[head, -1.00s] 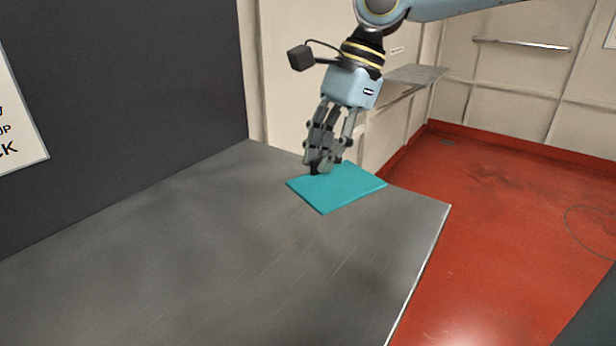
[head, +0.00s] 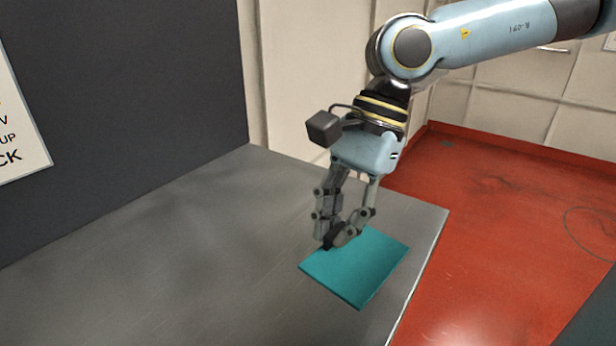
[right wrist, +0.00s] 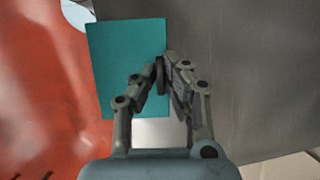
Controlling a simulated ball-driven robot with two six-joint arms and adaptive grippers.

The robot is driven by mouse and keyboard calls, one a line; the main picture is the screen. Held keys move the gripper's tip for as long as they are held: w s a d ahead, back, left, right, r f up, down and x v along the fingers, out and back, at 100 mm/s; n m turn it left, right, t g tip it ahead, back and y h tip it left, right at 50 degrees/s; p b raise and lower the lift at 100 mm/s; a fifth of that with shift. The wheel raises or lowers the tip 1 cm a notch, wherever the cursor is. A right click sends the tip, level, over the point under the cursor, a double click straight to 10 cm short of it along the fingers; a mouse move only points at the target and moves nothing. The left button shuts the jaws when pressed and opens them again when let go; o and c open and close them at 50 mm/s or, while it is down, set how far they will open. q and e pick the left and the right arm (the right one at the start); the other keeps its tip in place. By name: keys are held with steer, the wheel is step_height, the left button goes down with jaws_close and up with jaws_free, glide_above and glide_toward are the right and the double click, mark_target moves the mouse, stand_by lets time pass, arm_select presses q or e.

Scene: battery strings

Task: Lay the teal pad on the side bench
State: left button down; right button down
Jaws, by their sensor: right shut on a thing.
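The teal pad (head: 362,268) is a thin flat square near the right edge of the grey metal bench (head: 190,255). My right gripper (head: 338,240) is shut on the pad's left-hand edge in the head view. In the right wrist view the pad (right wrist: 122,65) hangs out to the left of the closed fingertips (right wrist: 164,68), partly over the red floor and close to the bench's edge. I cannot tell whether the pad touches the bench top or is held just above it. My left gripper is in neither view.
The left and middle of the bench top are bare. A dark panel (head: 110,90) with a white sign (head: 15,125) stands behind it. The red floor (head: 510,220) lies open to the right, below the bench's edge.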

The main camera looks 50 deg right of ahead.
mark_target(324, 249)
steer(key=shift+s+a, duration=0.4)
steer(key=shift+s, duration=0.35)
steer(key=shift+s+a+f+n, duration=0.1)
steer(key=shift+s+a+n, duration=0.3)
steer(key=shift+s+a, duration=0.7)
steer(key=shift+s, duration=0.3)
steer(key=w+f+b, duration=0.1)
steer(key=b, duration=0.1)
steer(key=w+f+b, duration=0.1)
steer(key=w+b, duration=0.1)
steer(key=b, duration=0.1)
steer(key=w+f+b, duration=0.1)
steer(key=w+b, duration=0.1)
steer(key=b, duration=0.1)
steer(key=shift+d+f, duration=0.25)
steer(key=shift+f, duration=0.15)
steer(key=w+f, duration=0.1)
steer(key=w, duration=0.1)
steer(key=w+f+b, duration=0.1)
steer(key=w, duration=0.1)
steer(key=w+d+f+b, duration=0.1)
steer(key=w, duration=0.1)
steer(key=shift+w+d, duration=0.1)
steer(key=shift+w, duration=0.15)
steer(key=shift+f, duration=0.4)
step_height(324, 249, down, 4)
steer(key=shift+r, duration=0.25)
steer(key=c, duration=1.4)
jaws_free()
steer(key=shift+c, duration=0.2)
